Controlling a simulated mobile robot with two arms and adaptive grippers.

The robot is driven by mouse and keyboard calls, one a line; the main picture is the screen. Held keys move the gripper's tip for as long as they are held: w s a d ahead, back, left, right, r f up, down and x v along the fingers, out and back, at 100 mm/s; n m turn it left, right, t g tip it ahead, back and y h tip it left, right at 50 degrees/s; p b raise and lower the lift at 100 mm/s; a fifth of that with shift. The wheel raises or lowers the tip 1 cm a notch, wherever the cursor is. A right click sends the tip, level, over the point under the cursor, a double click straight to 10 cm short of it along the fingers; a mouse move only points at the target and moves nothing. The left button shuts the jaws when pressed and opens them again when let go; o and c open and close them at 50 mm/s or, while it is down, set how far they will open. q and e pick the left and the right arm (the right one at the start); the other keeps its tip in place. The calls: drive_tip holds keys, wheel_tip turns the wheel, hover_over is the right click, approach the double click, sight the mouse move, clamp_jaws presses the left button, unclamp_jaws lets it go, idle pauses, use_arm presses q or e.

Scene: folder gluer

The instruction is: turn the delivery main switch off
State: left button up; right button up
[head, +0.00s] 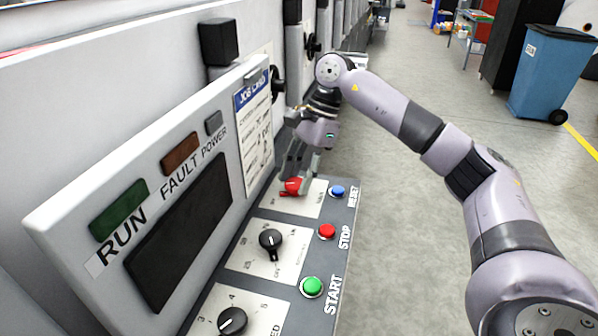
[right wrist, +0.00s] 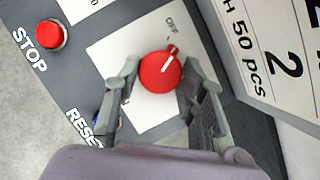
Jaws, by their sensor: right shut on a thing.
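The main switch is a red round knob (head: 292,186) on a pale plate at the far end of the sloping control panel. In the right wrist view the red knob (right wrist: 160,73) shows a white pointer line aimed up and slightly right, towards the word OFF. My right gripper (head: 301,172) reaches down over the knob. In the right wrist view its fingers (right wrist: 160,80) stand one on each side of the knob, shut on it. The finger contact is partly hard to make out. My left gripper is not in view.
A blue reset button (head: 337,191), red stop button (head: 327,231) and green start button (head: 312,287) line the panel's right edge. Black knobs (head: 270,240) sit nearer. A display box with a job card (head: 254,120) rises at left.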

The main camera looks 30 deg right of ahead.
drive_tip(key=shift+w+r+n+g+p, duration=0.15)
drive_tip(key=shift+n+g+p, duration=0.35)
drive_tip(key=shift+n, duration=1.2)
drive_tip(key=o, duration=1.1)
drive_tip(key=v, duration=1.1)
drive_tip(key=shift+w+r, duration=0.3)
drive_tip(key=shift+r, duration=0.05)
